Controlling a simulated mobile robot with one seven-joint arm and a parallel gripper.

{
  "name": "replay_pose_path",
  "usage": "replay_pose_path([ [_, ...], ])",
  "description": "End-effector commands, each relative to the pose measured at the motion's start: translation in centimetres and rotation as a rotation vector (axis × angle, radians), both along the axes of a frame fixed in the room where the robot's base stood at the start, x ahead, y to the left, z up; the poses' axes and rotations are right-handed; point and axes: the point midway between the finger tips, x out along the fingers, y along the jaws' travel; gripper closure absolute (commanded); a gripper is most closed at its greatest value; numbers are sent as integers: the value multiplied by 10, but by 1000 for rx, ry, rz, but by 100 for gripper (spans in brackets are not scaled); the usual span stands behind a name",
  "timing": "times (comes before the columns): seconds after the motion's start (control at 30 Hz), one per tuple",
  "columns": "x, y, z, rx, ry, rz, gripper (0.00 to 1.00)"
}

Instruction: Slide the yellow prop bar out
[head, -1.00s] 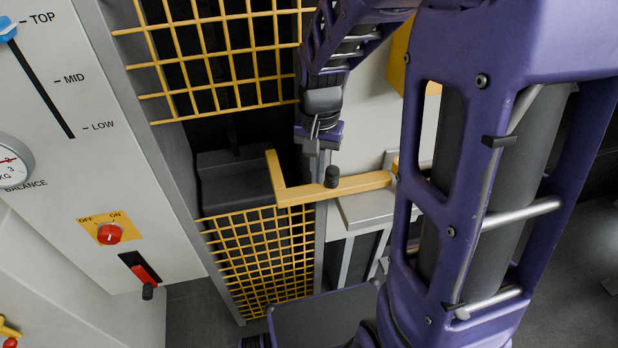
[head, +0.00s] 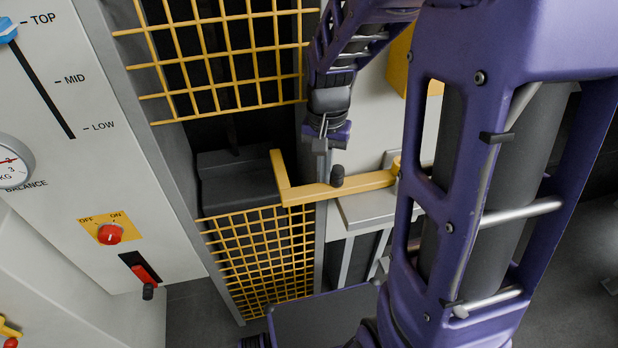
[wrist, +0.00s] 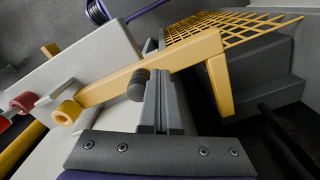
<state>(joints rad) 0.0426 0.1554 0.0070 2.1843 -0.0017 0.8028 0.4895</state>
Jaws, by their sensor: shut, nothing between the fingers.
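The yellow prop bar (head: 345,188) lies across the opening between the two yellow mesh guards, with its bent end (head: 281,170) at the left. A black knob (head: 337,177) stands up from the bar. My gripper (head: 320,170) points down at the bar, fingers shut and empty, just left of the knob. In the wrist view my gripper's fingers (wrist: 157,80) are beside the knob (wrist: 138,84), which is on their left; they look to be against it. The bar (wrist: 165,66) also shows there, running to a yellow collar (wrist: 67,112).
A dark block (head: 235,178) sits in the opening behind the bar. Mesh guards lie above (head: 225,50) and below (head: 262,255). The left panel (head: 60,180) has a blue slider, a gauge, a red knob and a red lever. My arm fills the right side.

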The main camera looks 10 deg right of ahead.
Motion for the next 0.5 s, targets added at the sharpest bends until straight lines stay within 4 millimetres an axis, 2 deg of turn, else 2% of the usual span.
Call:
replay_pose_path([
  [0.5,1,-22,0,0,-2,-1,100],
])
